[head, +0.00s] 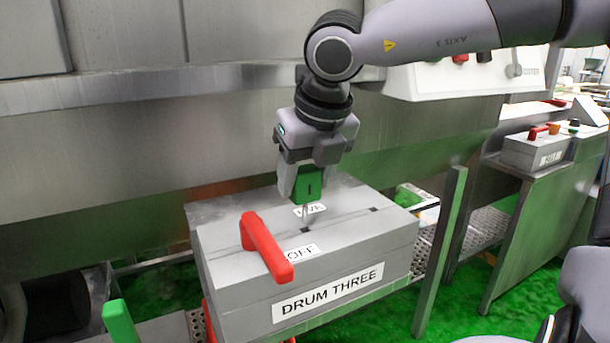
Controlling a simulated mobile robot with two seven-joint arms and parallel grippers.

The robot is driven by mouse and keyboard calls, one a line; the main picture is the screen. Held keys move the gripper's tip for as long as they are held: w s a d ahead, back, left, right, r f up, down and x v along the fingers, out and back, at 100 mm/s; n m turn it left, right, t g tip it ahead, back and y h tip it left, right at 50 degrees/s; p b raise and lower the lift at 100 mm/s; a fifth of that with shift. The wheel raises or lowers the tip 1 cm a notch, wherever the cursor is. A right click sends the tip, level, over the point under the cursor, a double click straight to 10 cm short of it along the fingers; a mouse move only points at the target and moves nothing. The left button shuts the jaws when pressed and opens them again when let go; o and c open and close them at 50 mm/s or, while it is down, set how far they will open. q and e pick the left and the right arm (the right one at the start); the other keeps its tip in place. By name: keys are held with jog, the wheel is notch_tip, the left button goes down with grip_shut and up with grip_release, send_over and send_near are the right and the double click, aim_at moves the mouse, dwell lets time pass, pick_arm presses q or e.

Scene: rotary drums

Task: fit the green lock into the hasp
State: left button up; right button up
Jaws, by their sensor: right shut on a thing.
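My right gripper (305,180) comes down from the upper right and is shut on the green lock (307,184). It holds the lock over the top of the grey box labelled DRUM THREE (365,246). A thin grey shackle points down from the lock, close to the top of the box near a small dark slot. I cannot tell whether the shackle touches or passes through a hasp there. A red lever (266,248) on the box lies toward the OFF label (301,253); the other label is partly hidden. My left gripper is not in view.
A metal post (440,250) rises right of the box. A white control panel (455,75) is behind my arm. Another grey box (535,150) with a red lever sits at the right.

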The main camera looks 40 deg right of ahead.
aim_at(306, 200)
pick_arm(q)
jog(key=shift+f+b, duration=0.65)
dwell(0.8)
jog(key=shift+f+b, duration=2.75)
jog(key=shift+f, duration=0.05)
pick_arm(e)
jog(key=shift+f, duration=2.65)
jog(key=o, duration=1.2)
jog(key=shift+s+r, duration=0.1)
jog(key=shift+r, duration=0.35)
jog(key=v, duration=0.5)
jog(key=shift+s+r, duration=0.1)
jog(key=shift+r, duration=0.2)
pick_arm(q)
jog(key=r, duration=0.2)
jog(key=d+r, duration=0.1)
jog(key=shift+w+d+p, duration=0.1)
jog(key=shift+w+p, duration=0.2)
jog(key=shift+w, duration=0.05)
pick_arm(e)
jog(key=shift+s+a+r, duration=0.1)
jog(key=shift+s+r, duration=0.1)
jog(key=shift+r, duration=0.1)
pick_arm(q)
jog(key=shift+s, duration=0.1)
